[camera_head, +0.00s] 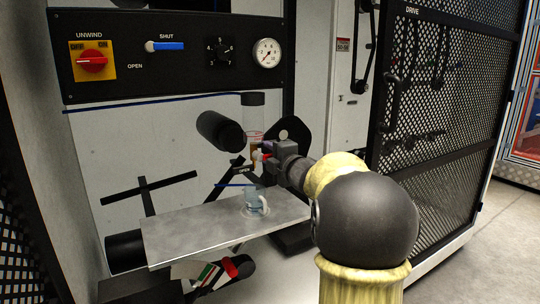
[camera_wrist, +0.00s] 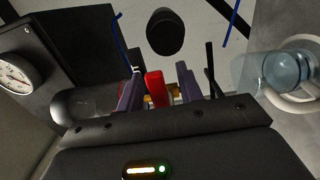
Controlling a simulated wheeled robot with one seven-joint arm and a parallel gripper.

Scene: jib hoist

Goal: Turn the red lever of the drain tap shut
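The red lever (camera_wrist: 154,88) of the drain tap stands between the two fingers of my gripper (camera_wrist: 160,82) in the wrist view. The fingers are apart, with a gap on the lever's right; the left finger is very close to it, and I cannot tell if they touch. In the head view my gripper (camera_head: 266,153) reaches the tap under a clear bowl (camera_head: 252,117) with a black cap. Only a little red of the lever (camera_head: 258,155) shows there, and the tap's body is mostly hidden. A little brass (camera_wrist: 174,98) shows behind the fingers.
A clear jug (camera_head: 253,200) stands on a metal shelf (camera_head: 190,228) below the tap. A black cylinder (camera_head: 219,130) sticks out at the left of the bowl. Above is a panel with a red knob (camera_head: 92,61), a blue lever (camera_head: 166,46) and a gauge (camera_head: 267,53).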

